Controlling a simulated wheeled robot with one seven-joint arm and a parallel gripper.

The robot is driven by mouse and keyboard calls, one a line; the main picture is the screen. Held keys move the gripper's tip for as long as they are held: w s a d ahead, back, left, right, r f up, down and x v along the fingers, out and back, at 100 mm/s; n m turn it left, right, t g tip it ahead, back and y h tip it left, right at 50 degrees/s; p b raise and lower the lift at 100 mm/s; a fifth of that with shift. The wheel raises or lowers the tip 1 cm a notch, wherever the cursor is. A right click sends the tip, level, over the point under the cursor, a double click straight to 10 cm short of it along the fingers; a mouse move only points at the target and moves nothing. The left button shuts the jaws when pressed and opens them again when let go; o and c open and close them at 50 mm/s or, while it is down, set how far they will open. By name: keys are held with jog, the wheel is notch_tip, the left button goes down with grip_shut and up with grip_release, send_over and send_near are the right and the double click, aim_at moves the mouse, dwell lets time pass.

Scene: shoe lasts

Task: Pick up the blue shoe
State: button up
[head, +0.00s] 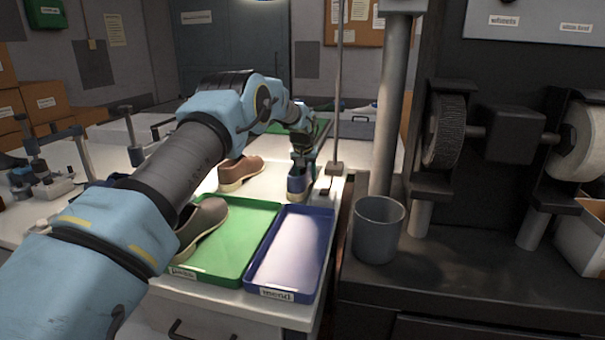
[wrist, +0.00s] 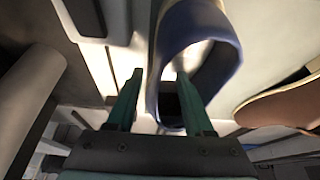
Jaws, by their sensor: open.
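The blue shoe (head: 297,188) stands on the white bench just behind the blue tray, partly covered by my gripper (head: 302,164) in the head view. In the wrist view the blue shoe (wrist: 228,62) shows its wide top opening, rimmed in dark blue. My gripper (wrist: 158,75) is open there. Its right finger reaches over the opening and its left finger is outside, with the shoe's left wall between them. I cannot tell whether either finger touches the shoe.
A brown shoe (head: 240,172) stands left of the blue one. A grey-brown shoe (head: 203,222) is in the green tray (head: 243,245). The blue tray (head: 292,250) is empty. A thin upright post (head: 338,100) and a grey cup (head: 378,230) stand to the right.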

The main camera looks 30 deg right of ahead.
grip_shut()
dwell(0.4)
jog(key=shift+r, duration=0.1)
dwell(0.9)
